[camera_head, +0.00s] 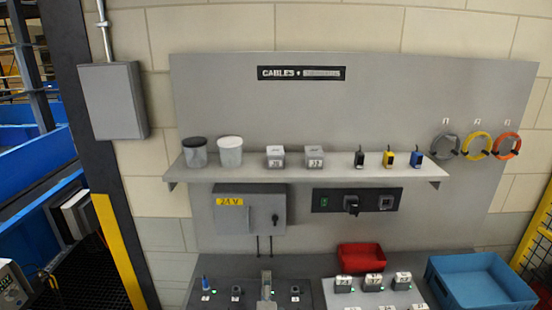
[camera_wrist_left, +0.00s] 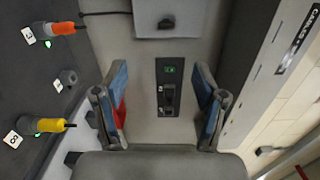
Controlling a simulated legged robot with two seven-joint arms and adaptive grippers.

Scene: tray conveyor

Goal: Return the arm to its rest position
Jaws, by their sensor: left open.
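My left gripper (camera_wrist_left: 160,80) shows in the left wrist view, its two blue-padded fingers wide apart with nothing between them. Behind the gap is the wall with a black switch panel (camera_wrist_left: 169,88), which shows a green mark and a dark knob. That panel is also in the head view (camera_head: 357,200), below the shelf. I cannot make out the left gripper clearly in the head view. The right gripper shows in neither view. In the left wrist view, an orange plug (camera_wrist_left: 62,28) and a yellow plug (camera_wrist_left: 50,126) are on the dark bench surface.
A red bin (camera_head: 361,258) and a blue bin (camera_head: 480,283) stand on the bench. A shelf (camera_head: 310,174) carries cups, small boxes and connectors. A grey box with a yellow label (camera_head: 250,209) is on the wall. Several cable coils (camera_head: 477,145) hang at the right.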

